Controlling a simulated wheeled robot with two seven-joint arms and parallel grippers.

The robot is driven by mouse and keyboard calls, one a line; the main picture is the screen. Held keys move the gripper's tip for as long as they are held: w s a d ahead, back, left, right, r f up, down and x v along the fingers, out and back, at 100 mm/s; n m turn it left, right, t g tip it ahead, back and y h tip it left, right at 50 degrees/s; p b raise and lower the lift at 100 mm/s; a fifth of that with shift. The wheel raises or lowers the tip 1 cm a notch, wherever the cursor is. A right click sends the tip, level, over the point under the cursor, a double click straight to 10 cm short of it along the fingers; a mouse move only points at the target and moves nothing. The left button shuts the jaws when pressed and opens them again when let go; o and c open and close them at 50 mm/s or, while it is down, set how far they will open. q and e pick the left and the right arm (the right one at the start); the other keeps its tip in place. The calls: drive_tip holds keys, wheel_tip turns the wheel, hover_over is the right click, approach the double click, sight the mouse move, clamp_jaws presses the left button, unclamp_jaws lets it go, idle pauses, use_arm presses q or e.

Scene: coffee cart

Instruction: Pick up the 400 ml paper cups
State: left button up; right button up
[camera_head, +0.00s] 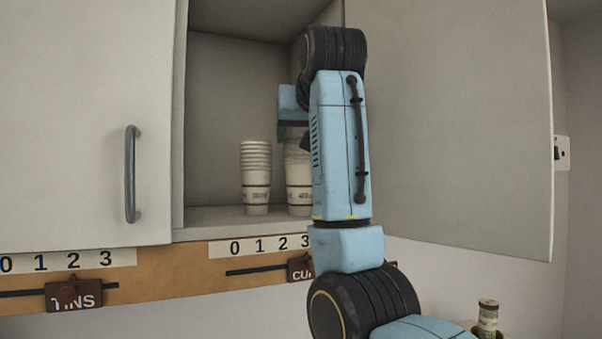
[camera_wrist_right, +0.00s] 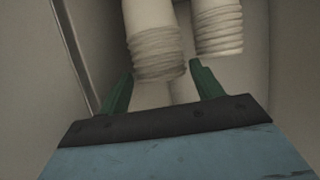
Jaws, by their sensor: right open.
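Two stacks of white paper cups stand upright inside the open cupboard. The left stack (camera_head: 256,178) is narrower; the right stack (camera_head: 299,182) is wider and partly hidden behind my right arm. The print is too small to read, so I cannot tell which holds 400 ml. My right gripper (camera_head: 290,130) is at the top of the right stack. In the right wrist view, its green fingers (camera_wrist_right: 162,70) are open, one on either side of the near stack (camera_wrist_right: 158,50); contact is unclear. The other stack (camera_wrist_right: 217,32) is beyond the right finger. My left gripper is out of view.
The cupboard shelf (camera_head: 215,218) has free room left of the cups. A closed door with a handle (camera_head: 131,175) is at left, and an open door (camera_head: 455,120) is at right. Number-scale sliders run below. A small jar (camera_head: 488,317) stands at lower right.

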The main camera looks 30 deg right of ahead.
drive_tip(key=p+x, duration=0.1)
drive_tip(key=x, duration=0.1)
drive_tip(key=shift+w+d+r, duration=0.1)
drive_tip(key=shift+w+d, duration=0.05)
drive_tip(key=shift+w, duration=0.15)
drive_tip(key=shift+w+f, duration=0.25)
drive_tip(key=shift+w, duration=0.05)
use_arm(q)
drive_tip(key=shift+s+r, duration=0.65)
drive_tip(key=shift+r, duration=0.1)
use_arm(e)
drive_tip(key=shift+s, duration=0.1)
drive_tip(key=shift+c, duration=0.4)
drive_tip(key=c, duration=0.9)
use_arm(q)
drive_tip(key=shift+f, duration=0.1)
use_arm(e)
drive_tip(key=shift+r, duration=0.15)
